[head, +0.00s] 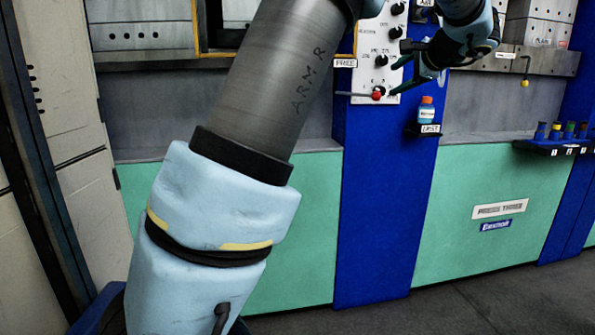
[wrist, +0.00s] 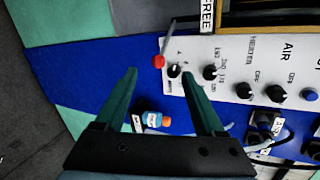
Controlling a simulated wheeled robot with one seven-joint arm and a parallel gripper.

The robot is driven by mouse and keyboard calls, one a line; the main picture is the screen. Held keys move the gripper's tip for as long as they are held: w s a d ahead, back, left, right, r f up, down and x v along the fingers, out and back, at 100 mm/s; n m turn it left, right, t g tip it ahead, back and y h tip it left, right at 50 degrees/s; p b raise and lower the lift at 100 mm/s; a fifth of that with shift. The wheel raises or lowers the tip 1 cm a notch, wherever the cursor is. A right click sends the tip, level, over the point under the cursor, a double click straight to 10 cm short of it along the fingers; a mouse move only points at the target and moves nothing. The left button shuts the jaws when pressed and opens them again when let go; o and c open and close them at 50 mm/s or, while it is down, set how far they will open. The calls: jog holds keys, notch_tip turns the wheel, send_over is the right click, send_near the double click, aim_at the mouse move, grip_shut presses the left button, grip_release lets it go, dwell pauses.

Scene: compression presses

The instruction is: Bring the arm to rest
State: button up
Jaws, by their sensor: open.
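My arm crosses the head view from the bottom left to the top, and its wrist comes back in at the top right. My gripper (head: 396,77) is at the white control panel (head: 372,48), pointing left towards it. In the wrist view the gripper (wrist: 158,68) has its two dark green fingers spread with nothing between the tips. A lever with a red knob (head: 377,95) stands at the panel's lower part. In the wrist view the red knob (wrist: 158,61) shows just beyond the fingertips; I cannot tell whether they touch it.
A small blue bottle with an orange cap (head: 426,110) stands on a little shelf (head: 424,130) below my gripper. A rack (head: 550,147) with several coloured pieces is at the right. Black knobs (head: 381,60) stick out of the panel. The floor (head: 480,305) in front is clear.

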jog(key=s+a+f+n+g, duration=0.2)
jog(key=a+f+g, duration=0.1)
jog(key=a+f, duration=0.55)
jog(key=s+a+f+n+g, duration=0.2)
jog(key=a+f+g, duration=0.2)
jog(key=a+f, duration=0.45)
jog(key=s+a+f+n+g+h, duration=0.2)
jog(key=s+a+f+n, duration=0.45)
jog(key=s, duration=0.45)
jog(key=s+a+f+n+g+h, duration=0.2)
jog(key=s+a+f+n, duration=0.5)
jog(key=s, duration=0.3)
notch_tip(320, 180, up, 22)
jog(key=a+m+p, duration=0.1)
jog(key=p, duration=2.1)
jog(key=shift+w+p, duration=0.2)
jog(key=shift+p, duration=0.1)
jog(key=shift+a+m, duration=0.1)
jog(key=shift+m, duration=0.15)
